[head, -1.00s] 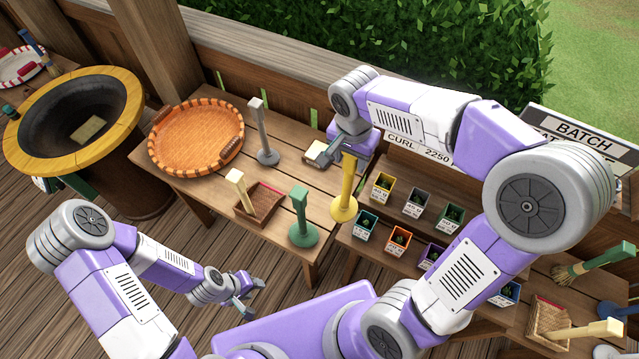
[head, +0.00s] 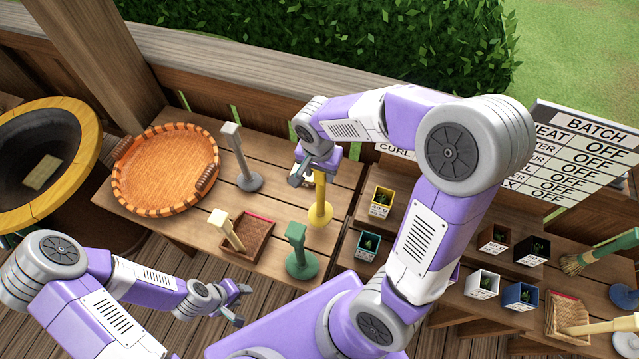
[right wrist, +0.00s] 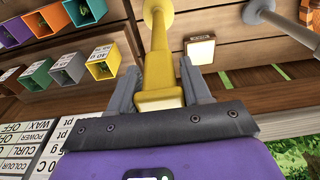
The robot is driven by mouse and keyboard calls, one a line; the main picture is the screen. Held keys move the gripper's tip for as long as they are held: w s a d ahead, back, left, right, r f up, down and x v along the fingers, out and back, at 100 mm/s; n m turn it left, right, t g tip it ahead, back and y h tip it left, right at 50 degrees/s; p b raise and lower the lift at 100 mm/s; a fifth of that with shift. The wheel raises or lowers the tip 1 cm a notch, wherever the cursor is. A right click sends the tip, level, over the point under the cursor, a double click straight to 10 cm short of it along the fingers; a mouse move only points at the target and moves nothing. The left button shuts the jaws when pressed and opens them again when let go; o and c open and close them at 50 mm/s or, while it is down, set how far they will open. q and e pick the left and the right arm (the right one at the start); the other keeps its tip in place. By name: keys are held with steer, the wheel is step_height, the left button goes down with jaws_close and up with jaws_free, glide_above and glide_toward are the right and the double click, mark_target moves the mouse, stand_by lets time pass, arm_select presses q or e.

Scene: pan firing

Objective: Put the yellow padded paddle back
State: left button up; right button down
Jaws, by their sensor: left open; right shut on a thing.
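The yellow padded paddle (head: 320,207) is upright over the back table, its round base low at the table top. I cannot tell whether the base touches the wood. My right gripper (head: 309,177) is at its upper end. In the right wrist view the fingers (right wrist: 161,76) close on both sides of the yellow paddle (right wrist: 158,48), its base at the top edge. The grey paddle (head: 238,155) stands to its left and the green paddle (head: 298,250) in front. My left gripper (head: 236,300) is open and empty in front of the table.
A round orange basket tray (head: 165,205) lies at the table's left. A small brown tray (head: 262,240) with a cream-handled tool stands between the paddles. Small coloured pots (head: 382,202) stand on the table to the right. A lit square (right wrist: 200,50) lies near the paddle in the wrist view.

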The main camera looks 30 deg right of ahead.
steer(key=shift+w+f, duration=0.15)
steer(key=shift+f, duration=1.9)
steer(key=shift+f+b, duration=0.2)
steer(key=shift+b, duration=0.2)
steer(key=c, duration=0.5)
jaws_free()
steer(key=shift+r, duration=0.15)
steer(key=shift+r+p, duration=0.3)
steer(key=r, duration=0.7)
steer(key=s+a+r+p, duration=0.1)
steer(key=r, duration=0.3)
steer(key=shift+r, duration=0.25)
